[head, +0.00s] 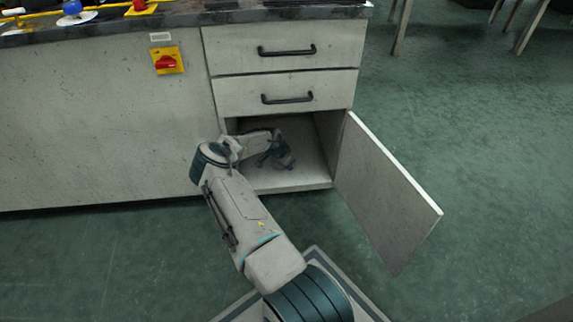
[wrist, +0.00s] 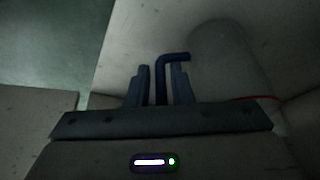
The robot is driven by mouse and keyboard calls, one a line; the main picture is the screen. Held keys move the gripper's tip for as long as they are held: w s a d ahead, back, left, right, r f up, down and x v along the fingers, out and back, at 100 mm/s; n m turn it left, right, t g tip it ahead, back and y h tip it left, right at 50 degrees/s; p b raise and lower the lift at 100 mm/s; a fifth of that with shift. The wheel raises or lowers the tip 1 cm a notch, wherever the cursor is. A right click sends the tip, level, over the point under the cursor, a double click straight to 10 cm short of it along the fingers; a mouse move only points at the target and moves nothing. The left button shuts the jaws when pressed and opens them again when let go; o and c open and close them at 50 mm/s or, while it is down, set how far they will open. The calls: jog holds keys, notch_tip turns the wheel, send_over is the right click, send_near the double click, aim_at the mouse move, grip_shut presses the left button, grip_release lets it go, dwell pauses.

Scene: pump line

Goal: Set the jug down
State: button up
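In the wrist view, the jug (wrist: 225,65) is a large pale grey cylinder to the right of my fingers, with a thin red line near its lower part. Its dark blue handle (wrist: 161,80) stands between my two fingers and bends right toward the body at the top. My gripper (wrist: 160,82) is closed down close around the handle, one finger on each side. In the head view, my gripper (head: 280,157) is inside the open lower cabinet compartment. The jug is hard to make out there in the shade, and I cannot tell whether its base touches the floor.
The cabinet door (head: 385,190) stands open to the right of the compartment. The compartment floor (head: 300,181) shows bare at its front. Two shut drawers (head: 285,75) are above. A red switch on a yellow plate (head: 167,61) is at upper left.

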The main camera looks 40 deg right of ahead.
jog(key=shift+o, duration=0.5)
jog(key=shift+a+r, duration=0.1)
jog(key=shift+r, duration=0.3)
jog(key=a+r+p, duration=0.2)
jog(key=a+p, duration=0.4)
jog(key=a, duration=0.7)
jog(key=shift+s, duration=0.25)
jog(key=shift+r, duration=0.15)
